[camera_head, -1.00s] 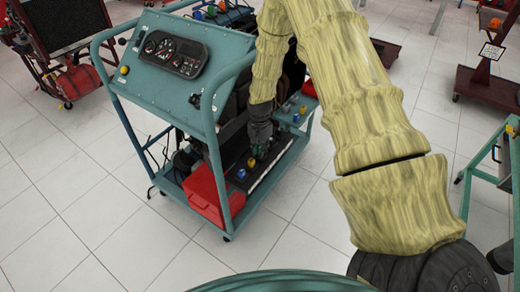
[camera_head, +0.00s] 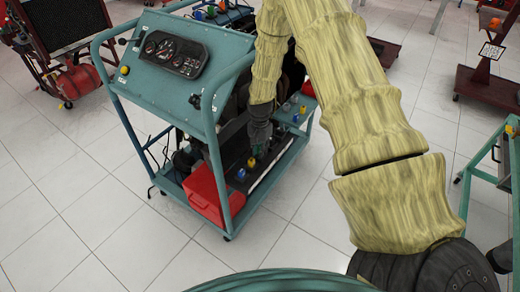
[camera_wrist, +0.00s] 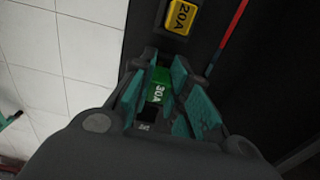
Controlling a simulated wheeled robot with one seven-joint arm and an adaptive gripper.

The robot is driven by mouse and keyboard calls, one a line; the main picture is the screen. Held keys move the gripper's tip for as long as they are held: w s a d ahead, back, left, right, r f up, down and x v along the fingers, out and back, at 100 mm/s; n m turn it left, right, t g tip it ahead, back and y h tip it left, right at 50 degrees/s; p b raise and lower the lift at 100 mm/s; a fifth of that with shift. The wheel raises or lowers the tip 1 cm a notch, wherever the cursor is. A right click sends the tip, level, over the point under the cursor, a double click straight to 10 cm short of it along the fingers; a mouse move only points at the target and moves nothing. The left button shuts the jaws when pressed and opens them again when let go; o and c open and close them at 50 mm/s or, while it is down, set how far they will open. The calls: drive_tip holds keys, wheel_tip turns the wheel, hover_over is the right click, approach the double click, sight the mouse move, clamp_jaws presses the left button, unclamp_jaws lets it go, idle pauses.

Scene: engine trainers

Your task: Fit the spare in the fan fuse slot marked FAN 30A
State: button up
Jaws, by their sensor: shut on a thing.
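My gripper (camera_wrist: 157,92) is shut on a green fuse (camera_wrist: 157,85) marked 30A, which shows between its two teal fingers in the wrist view. In the head view my gripper (camera_head: 258,150) is low over the dark panel on the lower deck of the teal engine trainer (camera_head: 160,77). A yellow fuse (camera_wrist: 181,16) marked 20A sits on the panel just ahead of the fingers. My gripper hides the area under the green fuse, so I cannot tell whether it touches a slot. No FAN marking is readable.
A blue fuse (camera_head: 240,174) sits nearer than the yellow one. A red box (camera_head: 205,193) stands at the deck's front corner, beside the trainer's teal upright. A red strip (camera_wrist: 229,37) runs along the dark panel. Tiled floor (camera_head: 90,215) is clear at left.

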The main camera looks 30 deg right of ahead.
drive_tip(key=shift+f, duration=0.45)
idle(0.6)
drive_tip(key=o, duration=0.9)
drive_tip(key=shift+f, duration=0.1)
drive_tip(key=shift+c, duration=0.2)
drive_tip(key=shift+r+p, duration=2.4)
drive_tip(key=shift+r, duration=1.2)
drive_tip(key=shift+s+f, duration=0.1)
